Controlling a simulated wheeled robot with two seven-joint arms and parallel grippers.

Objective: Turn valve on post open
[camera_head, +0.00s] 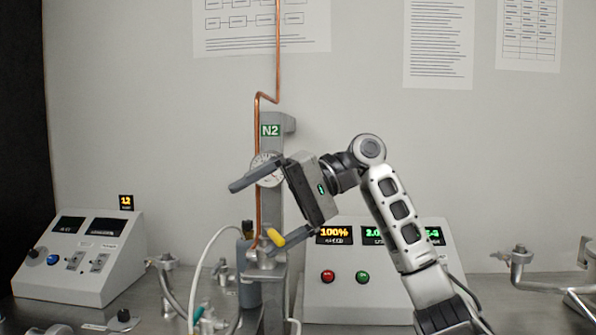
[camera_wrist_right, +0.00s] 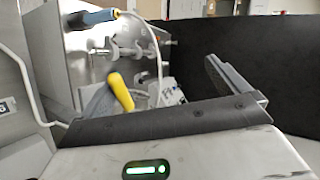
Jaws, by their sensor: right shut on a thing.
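The grey post (camera_head: 270,152) with the green N2 label stands at the centre of the bench. The yellow valve handle (camera_head: 276,238) is low in front of it; it also shows in the right wrist view (camera_wrist_right: 121,92). My right gripper (camera_head: 252,220) reaches in from the right and is shut on the yellow handle, which lies against its lower finger. The fingers stand well apart, and contact with the upper finger does not show. The upper finger crosses in front of the round gauge (camera_head: 262,165). The valve body is partly hidden. My left gripper is not in view.
A control box (camera_head: 345,300) with red and green buttons stands behind my right arm. Another console (camera_head: 85,255) is at the left. A white hose (camera_head: 203,255) and a grey cylinder (camera_head: 248,275) are close to the post's left. Pipe fittings (camera_head: 520,258) stand at the right.

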